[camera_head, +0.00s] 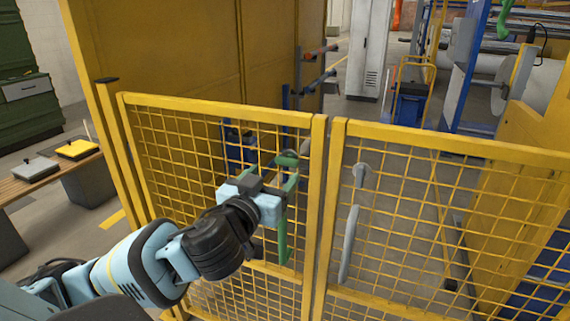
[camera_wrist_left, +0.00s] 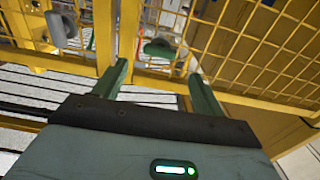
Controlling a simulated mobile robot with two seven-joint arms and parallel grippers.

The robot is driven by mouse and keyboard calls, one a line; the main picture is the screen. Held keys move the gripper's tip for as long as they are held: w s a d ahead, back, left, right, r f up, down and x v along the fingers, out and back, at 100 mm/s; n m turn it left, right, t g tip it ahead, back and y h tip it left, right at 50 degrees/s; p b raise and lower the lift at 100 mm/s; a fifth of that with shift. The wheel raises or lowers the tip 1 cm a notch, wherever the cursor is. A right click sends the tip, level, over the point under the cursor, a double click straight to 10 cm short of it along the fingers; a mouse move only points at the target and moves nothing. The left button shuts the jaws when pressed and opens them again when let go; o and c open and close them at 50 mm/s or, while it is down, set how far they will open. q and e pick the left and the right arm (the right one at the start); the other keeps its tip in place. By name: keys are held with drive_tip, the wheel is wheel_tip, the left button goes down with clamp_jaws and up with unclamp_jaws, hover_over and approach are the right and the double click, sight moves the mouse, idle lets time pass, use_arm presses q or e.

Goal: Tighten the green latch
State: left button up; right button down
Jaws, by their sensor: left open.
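The green latch (camera_head: 289,158) is a small dark-green rounded knob near the top inner edge of the left yellow mesh gate. It also shows in the left wrist view (camera_wrist_left: 159,48), ahead of and roughly between the fingertips. My left gripper (camera_head: 283,170) reaches in from the left and is close to the latch, partly covering it. In the left wrist view its two green fingers (camera_wrist_left: 158,72) are spread apart with nothing visibly held. Whether a finger touches the latch cannot be told. A long green upright handle (camera_head: 283,238) is below the gripper. My right gripper is not seen.
The right mesh gate (camera_head: 445,152) carries a grey knob (camera_head: 361,174) and a long grey handle (camera_head: 348,245). Yellow frame posts stand between the two gates. A bench (camera_head: 60,172) is at the left. Machinery lies behind the gates.

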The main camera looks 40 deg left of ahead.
sight(285, 162)
use_arm(q)
drive_tip(key=x, duration=0.5)
drive_tip(key=shift+r, duration=0.1)
drive_tip(key=shift+w+a, duration=0.1)
drive_tip(key=shift+w, duration=0.65)
